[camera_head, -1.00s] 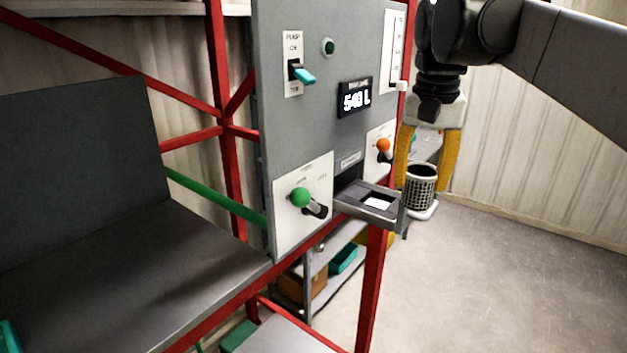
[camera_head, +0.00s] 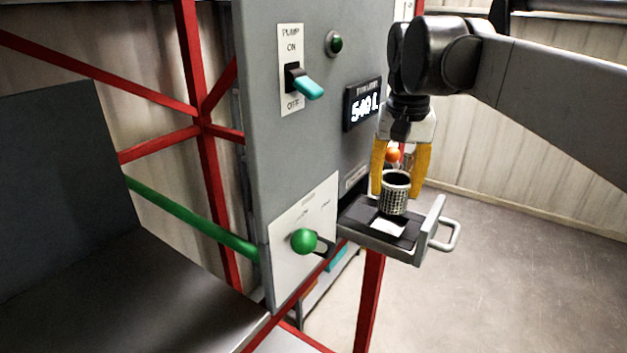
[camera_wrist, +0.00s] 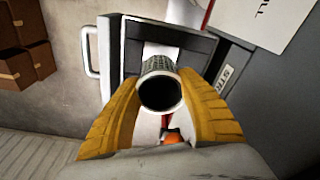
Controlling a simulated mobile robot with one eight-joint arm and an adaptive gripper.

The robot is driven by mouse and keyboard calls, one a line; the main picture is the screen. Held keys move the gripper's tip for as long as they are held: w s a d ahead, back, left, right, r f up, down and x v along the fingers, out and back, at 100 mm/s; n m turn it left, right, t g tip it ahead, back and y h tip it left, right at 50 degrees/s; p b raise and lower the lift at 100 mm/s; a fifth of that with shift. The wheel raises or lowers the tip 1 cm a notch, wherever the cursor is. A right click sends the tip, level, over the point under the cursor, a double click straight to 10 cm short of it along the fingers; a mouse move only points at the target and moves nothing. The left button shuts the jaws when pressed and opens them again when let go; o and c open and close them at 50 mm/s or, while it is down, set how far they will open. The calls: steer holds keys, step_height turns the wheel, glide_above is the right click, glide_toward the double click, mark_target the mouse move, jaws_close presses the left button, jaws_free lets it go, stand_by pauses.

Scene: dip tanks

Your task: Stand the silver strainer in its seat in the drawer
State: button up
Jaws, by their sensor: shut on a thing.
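The silver strainer (camera_head: 395,194) is a small mesh cup with a dark inside, held upright between the yellow fingers of my gripper (camera_head: 399,190). My gripper is shut on it, and in the wrist view the strainer (camera_wrist: 161,88) shows its open rim toward the camera. The drawer (camera_head: 384,244) is pulled out of the grey panel and has a grey handle (camera_head: 452,236) at its front. The strainer is over the drawer, in front of a pale square seat (camera_head: 388,227) in its dark insert. I cannot tell whether the strainer's bottom touches the insert.
The grey panel (camera_head: 330,160) rises beside the drawer, with a teal pump switch (camera_head: 308,87), a lit display (camera_head: 365,106) and a green-knobbed lever (camera_head: 304,241). An orange knob (camera_head: 393,155) is behind my gripper. The floor at right is clear.

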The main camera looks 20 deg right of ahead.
mark_target(391, 208)
steer(key=shift+s+f, duration=0.2)
steer(key=shift+f, duration=0.15)
steer(key=f, duration=0.2)
steer(key=w+f, duration=0.1)
steer(key=f, duration=0.1)
steer(key=shift+p, duration=0.35)
steer(key=shift+s+f, duration=0.1)
steer(key=shift+f, duration=0.1)
steer(key=shift+s, duration=0.2)
steer(key=shift+w+f, duration=0.15)
steer(key=o, duration=1.1)
